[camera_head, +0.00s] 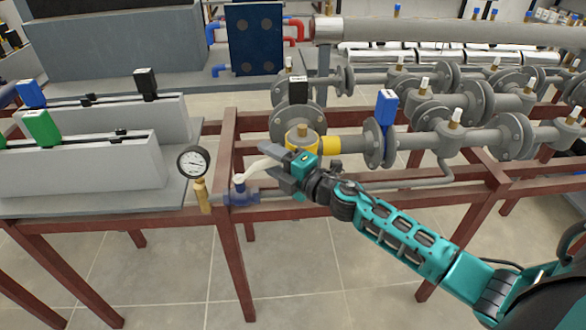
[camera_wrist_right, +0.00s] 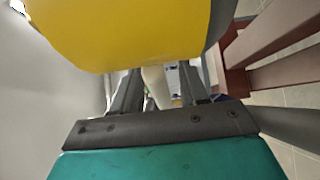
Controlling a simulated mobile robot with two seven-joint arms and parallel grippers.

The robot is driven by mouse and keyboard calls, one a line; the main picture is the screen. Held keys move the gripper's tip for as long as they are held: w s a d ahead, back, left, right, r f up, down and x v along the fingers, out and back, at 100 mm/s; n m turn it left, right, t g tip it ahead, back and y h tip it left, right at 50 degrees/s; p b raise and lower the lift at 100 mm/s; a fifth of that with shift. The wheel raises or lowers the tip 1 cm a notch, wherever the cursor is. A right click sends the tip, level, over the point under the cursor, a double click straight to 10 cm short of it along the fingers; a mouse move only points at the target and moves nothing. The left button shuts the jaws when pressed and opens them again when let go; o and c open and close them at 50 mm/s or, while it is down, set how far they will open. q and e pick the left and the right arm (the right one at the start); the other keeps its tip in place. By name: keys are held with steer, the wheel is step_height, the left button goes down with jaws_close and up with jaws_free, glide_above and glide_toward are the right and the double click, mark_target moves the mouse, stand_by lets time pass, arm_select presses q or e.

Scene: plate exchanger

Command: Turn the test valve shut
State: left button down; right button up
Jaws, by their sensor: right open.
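The test valve (camera_head: 241,195) is a small blue body on a thin pipe, beside a brass fitting under a pressure gauge (camera_head: 193,162). Its cream lever (camera_head: 254,170) slants up and right from the body toward my right gripper. My right gripper (camera_head: 268,164) is open, with its fingers around the lever's outer end. In the right wrist view the lever (camera_wrist_right: 153,85) shows between the two fingers (camera_wrist_right: 158,82), with a gap visible beside it. I cannot tell whether either finger touches it. The valve body is mostly hidden there. My left gripper is not in view.
A yellow pipe part (camera_head: 327,145) is just behind my right gripper and fills the top of the wrist view (camera_wrist_right: 125,30). Red-brown frame rails (camera_head: 229,165) run close to the valve. A blue-handled valve (camera_head: 386,108) stands on the pipes to the right.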

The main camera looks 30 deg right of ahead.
steer(key=v, duration=1.2)
steer(key=shift+b, duration=0.3)
steer(key=shift+s, duration=0.1)
